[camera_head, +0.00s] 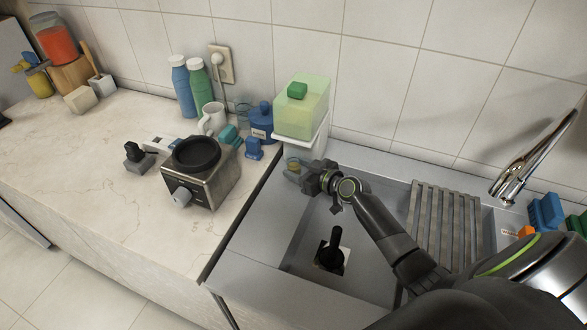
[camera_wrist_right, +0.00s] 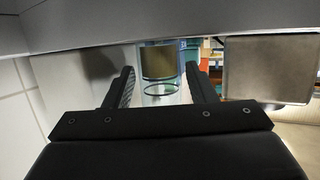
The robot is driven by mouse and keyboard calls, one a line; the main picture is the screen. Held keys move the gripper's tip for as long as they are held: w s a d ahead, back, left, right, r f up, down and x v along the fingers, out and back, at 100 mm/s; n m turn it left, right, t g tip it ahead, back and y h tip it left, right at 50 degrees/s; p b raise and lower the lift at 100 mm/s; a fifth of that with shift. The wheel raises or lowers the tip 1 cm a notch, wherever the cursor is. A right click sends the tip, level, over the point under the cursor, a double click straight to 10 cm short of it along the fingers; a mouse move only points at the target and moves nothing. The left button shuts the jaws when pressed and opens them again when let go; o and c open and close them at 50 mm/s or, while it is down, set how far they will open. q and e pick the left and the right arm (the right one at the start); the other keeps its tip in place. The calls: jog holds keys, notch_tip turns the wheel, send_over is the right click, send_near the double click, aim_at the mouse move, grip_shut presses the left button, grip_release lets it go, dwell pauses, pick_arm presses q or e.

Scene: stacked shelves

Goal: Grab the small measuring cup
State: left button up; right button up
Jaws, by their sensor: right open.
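A small clear cup with a yellow-brown band, which looks like the measuring cup (camera_head: 293,164), stands on the grey counter below the front of a white stand. In the right wrist view the cup (camera_wrist_right: 161,62) shows upright between the two fingers of my right gripper (camera_wrist_right: 160,82), with gaps on both sides. In the head view my right gripper (camera_head: 303,178) is low at the sink's left rim, just in front of the cup, open and empty. My left gripper is not in view.
The white stand (camera_head: 301,143) holds a pale green container (camera_head: 302,107) above the cup. A blue bottle (camera_head: 260,122) and a metal appliance (camera_head: 208,189) are to the left. The sink basin (camera_head: 310,235) holds a black-handled object (camera_head: 333,249).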

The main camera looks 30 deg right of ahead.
jog(key=shift+s, duration=0.1)
jog(key=c, duration=0.8)
jog(key=shift+o, duration=0.2)
jog(key=shift+r, duration=0.2)
jog(key=shift+r+p, duration=0.35)
jog(key=shift+r, duration=0.1)
jog(key=shift+c, duration=0.2)
jog(key=s+d+b, duration=0.2)
jog(key=s+d, duration=0.2)
jog(key=s, duration=0.8)
notch_tip(320, 180, up, 14)
jog(key=p, duration=1.1)
jog(key=shift+d+f, duration=0.15)
